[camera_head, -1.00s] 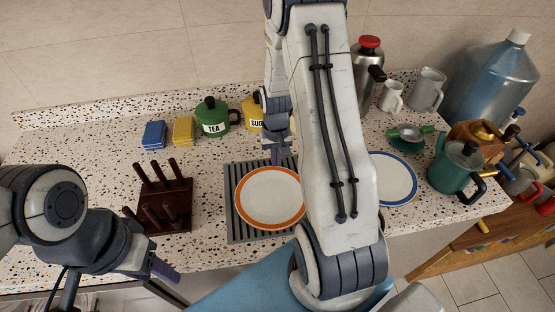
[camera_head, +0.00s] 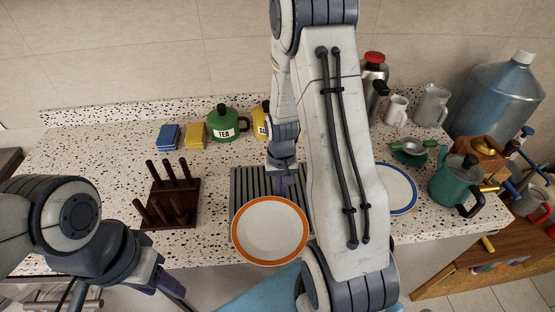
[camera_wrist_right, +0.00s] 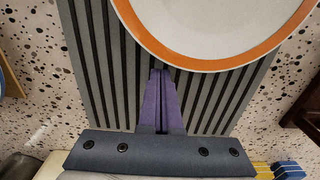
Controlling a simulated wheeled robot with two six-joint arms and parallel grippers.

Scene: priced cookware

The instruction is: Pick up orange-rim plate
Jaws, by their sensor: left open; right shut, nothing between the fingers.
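The orange-rim plate (camera_head: 270,230) lies on the front part of a grey ribbed mat (camera_head: 243,182). Its near rim reaches the counter's front edge and seems to stick out slightly past it. My right gripper (camera_head: 281,188) is shut and empty, low over the mat behind the plate. In the right wrist view its purple fingertips (camera_wrist_right: 160,75) are at the plate's rim (camera_wrist_right: 205,64); I cannot tell whether they touch. My left gripper (camera_head: 168,288) is open and empty, off the counter's front edge to the left of the plate.
A dark wooden peg rack (camera_head: 170,200) stands left of the mat. A blue-rim plate (camera_head: 398,188) lies to the right, partly behind my right arm. A green kettle (camera_head: 457,180) stands beyond it.

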